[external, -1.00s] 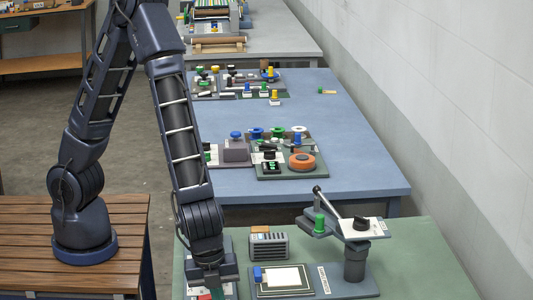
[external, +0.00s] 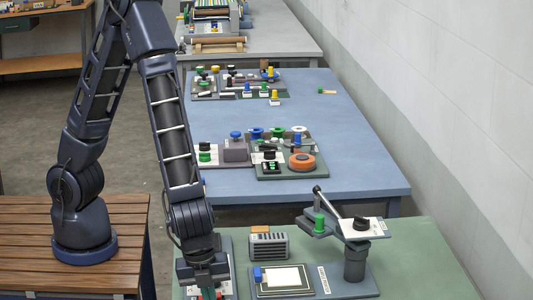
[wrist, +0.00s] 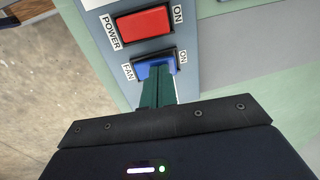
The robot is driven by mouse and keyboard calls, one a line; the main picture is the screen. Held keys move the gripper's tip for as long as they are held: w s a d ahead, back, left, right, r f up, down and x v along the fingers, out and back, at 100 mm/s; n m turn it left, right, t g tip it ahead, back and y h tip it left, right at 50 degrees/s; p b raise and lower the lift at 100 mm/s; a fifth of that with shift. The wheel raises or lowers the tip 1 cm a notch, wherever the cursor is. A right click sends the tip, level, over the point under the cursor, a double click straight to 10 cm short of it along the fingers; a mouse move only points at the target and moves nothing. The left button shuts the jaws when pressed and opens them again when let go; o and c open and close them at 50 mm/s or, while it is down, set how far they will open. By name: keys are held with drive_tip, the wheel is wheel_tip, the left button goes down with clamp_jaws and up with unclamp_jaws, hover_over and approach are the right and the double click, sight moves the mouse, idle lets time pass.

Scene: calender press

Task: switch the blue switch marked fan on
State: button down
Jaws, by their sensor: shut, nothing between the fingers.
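The blue switch (wrist: 141,71) marked FAN sits on a grey panel (wrist: 101,30) in the wrist view, with an ON label at its right end. My gripper (wrist: 159,72) is shut and empty. Its green fingertips overlap the middle and right of the blue switch and hide part of it; I cannot tell whether they touch it. In the external view my gripper (external: 208,292) is low over the panel at the near left of the green table, and the blue switch is hidden there.
A red switch (wrist: 143,23) marked POWER lies just beyond the blue one. To the right on the green table (external: 425,265) are a grey vented box (external: 269,246), a board with a blue part (external: 283,279) and a lever stand (external: 355,262).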

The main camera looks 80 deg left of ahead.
wheel_tip(320, 180, up, 14)
drive_tip(key=s, duration=0.3)
drive_tip(key=shift+f, duration=0.15)
idle(0.4)
drive_tip(key=shift+w+t, duration=0.4)
drive_tip(key=shift+w, duration=0.3)
drive_tip(key=x, duration=1.2)
drive_tip(key=shift+f, duration=0.4)
drive_tip(key=shift+w+a+f, duration=0.1)
drive_tip(key=shift+w+f, duration=0.1)
drive_tip(key=shift+f, duration=0.25)
